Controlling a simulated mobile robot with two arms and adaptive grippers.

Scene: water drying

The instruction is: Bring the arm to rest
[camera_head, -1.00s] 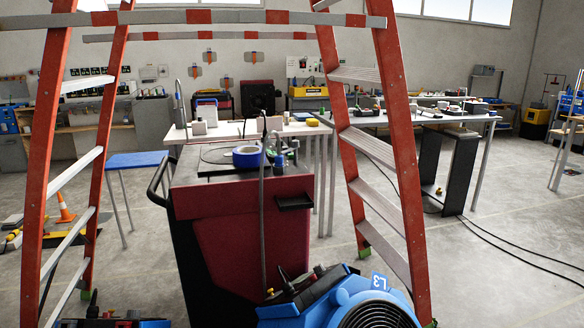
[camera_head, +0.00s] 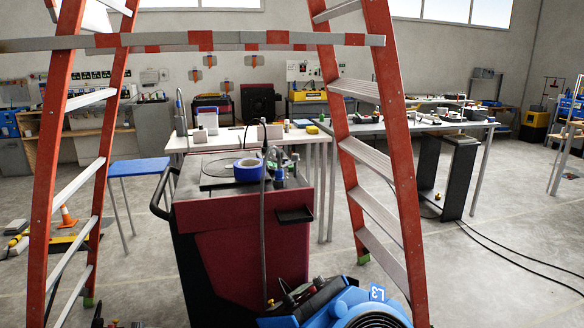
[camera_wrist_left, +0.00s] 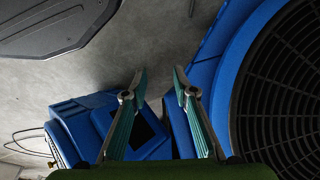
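My left gripper (camera_wrist_left: 158,88) shows in the left wrist view with its two fingers apart and nothing between the tips. It points down over the grey floor. A blue air mover (camera_wrist_left: 218,55) with a round black grille is close to its right finger. A blue boxy device (camera_wrist_left: 85,125) with a dark panel lies below and left of the fingers. The same air mover, marked L3, shows at the bottom of the head view (camera_head: 350,308). Neither gripper shows in the head view.
A red ladder (camera_head: 385,150) frames the view, with a red-and-white barrier bar (camera_head: 200,40) across it. A dark red cart (camera_head: 245,240) stands in the middle, carrying a roll of blue tape (camera_head: 248,169). A blue stool (camera_head: 138,165) and worktables stand behind. Cables lie on the floor at right.

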